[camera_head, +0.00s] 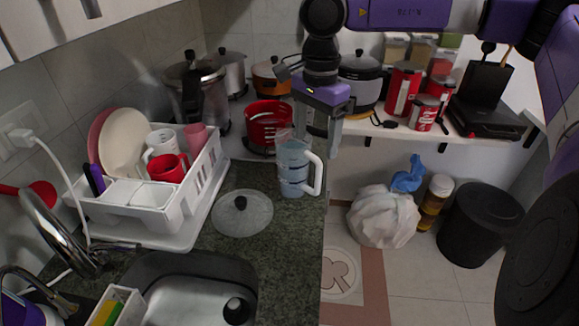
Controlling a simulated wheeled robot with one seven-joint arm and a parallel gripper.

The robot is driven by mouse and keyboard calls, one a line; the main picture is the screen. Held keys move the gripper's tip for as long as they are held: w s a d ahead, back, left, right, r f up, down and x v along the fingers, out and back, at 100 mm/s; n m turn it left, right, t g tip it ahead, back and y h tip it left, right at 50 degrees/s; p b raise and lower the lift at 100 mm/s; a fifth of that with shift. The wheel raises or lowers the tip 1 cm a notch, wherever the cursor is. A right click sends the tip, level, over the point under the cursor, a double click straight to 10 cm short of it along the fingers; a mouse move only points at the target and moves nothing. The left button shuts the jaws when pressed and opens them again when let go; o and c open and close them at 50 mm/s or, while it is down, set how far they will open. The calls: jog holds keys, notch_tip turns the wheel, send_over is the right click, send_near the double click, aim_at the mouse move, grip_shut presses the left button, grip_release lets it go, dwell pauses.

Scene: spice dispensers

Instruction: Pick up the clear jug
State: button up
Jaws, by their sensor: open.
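The clear jug (292,168) stands upright on the dark stone counter, near its right edge. It is bluish and see-through, with a white handle (317,173) on its right side. My gripper (318,140) points downward at the jug's upper right, with its fingers spread. One finger hangs to the right of the jug's rim, and the other overlaps the rim area in the picture. I cannot tell whether a finger touches the jug. Nothing is held between the fingers.
A glass lid (241,213) lies left of the jug. The sink (190,300) is in front. The counter's right edge drops to the floor, where a white bag (382,218) sits.

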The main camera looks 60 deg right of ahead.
aim_at(314, 156)
jog(key=shift+f+p, duration=0.45)
jog(key=shift+f, duration=3.4)
jog(key=shift+r, duration=0.1)
grip_shut()
